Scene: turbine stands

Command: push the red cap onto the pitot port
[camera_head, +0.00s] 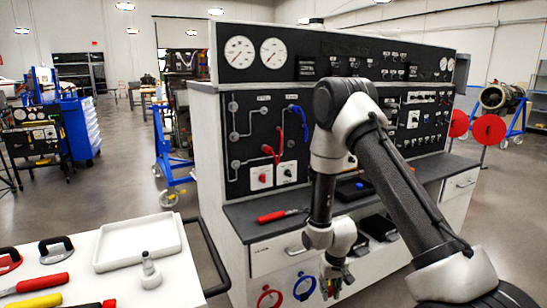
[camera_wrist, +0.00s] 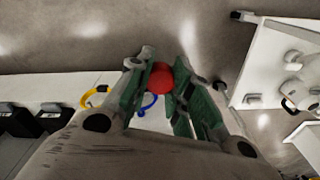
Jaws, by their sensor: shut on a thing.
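My gripper (camera_wrist: 160,72) is shut on the red cap (camera_wrist: 161,77), a small round red piece held between the fingertips in the wrist view. In the head view my gripper (camera_head: 335,288) hangs low in front of the test bench (camera_head: 208,150), and the cap cannot be made out there. A grey upright fitting with a narrow stem (camera_head: 149,270) stands on the white cart top at lower left, well apart from my gripper; it may be the pitot port, but I cannot tell for sure.
The white cart (camera_head: 180,285) holds a shallow white tray (camera_head: 140,242), a red-handled tool (camera_head: 42,283) and black-handled pieces. A dark rail edges its right side. The bench has a ledge with a red-handled tool (camera_head: 272,216); a blue ring (camera_head: 304,287) hangs in front. Floor shows between cart and bench.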

